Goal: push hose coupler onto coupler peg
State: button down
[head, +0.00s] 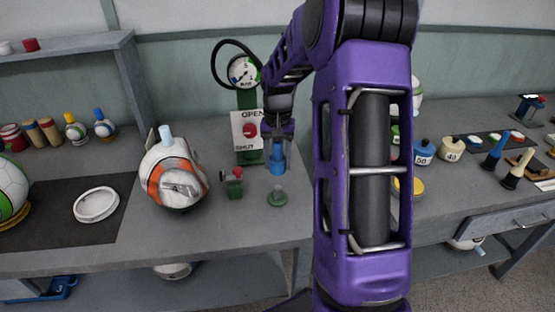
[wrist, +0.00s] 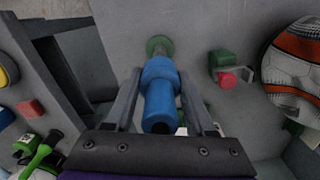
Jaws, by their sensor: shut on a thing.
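The blue hose coupler (head: 277,164) is held by my gripper (head: 278,146), which is shut on it. The coupler hangs roughly upright above the coupler peg (head: 277,197), a grey stub on a round green base on the bench. In the head view a small gap shows between the coupler's lower end and the peg top. In the wrist view the coupler (wrist: 160,97) lies between my gripper's two fingers (wrist: 160,82). Its far end covers part of the peg, whose green base (wrist: 158,43) shows beyond it.
A green fixture with a red knob (head: 234,183) stands left of the peg, and an orange and white ball (head: 174,180) farther left. Behind are a gauge (head: 243,72) with a black hose loop and an OPEN/SHUT panel (head: 242,146). The bench front edge is near.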

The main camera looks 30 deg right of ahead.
aim_at(278, 188)
jog(key=shift+r, duration=0.1)
jog(key=shift+f+b, duration=1.8)
jog(key=shift+f, duration=1.2)
jog(key=shift+f+b, duration=1.05)
jog(key=shift+f, duration=1.1)
jog(key=shift+c, duration=0.8)
grip_release()
notch_tip(278, 188, up, 18)
jog(key=p, duration=0.3)
jog(key=shift+w+f, duration=0.1)
jog(key=shift+f, duration=0.15)
